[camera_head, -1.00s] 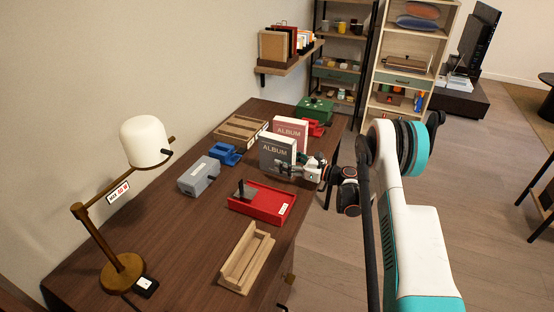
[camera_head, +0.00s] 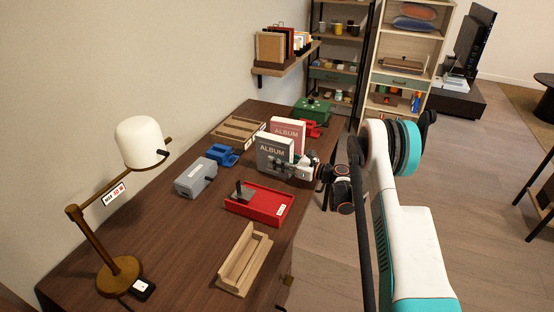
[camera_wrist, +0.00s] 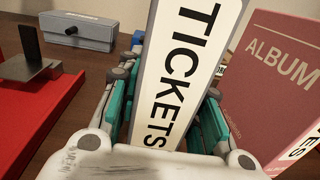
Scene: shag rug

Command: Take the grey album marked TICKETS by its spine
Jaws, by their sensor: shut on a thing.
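The grey album (camera_head: 272,153) stands upright on the desk, its cover reading ALBUM in the head view. In the wrist view its white spine label (camera_wrist: 183,75) reads TICKETS and lies between my fingers. My gripper (camera_head: 298,167) is shut on the album at its spine, with a finger on either side in the wrist view (camera_wrist: 165,115). A pink-red album (camera_head: 288,132) stands just behind it in the head view; it also shows at the right of the wrist view (camera_wrist: 283,75). The album's lower edge is partly hidden in the head view.
A red tray (camera_head: 258,205) with a dark upright plate stands in front of the album. A green box (camera_head: 312,110) is behind.

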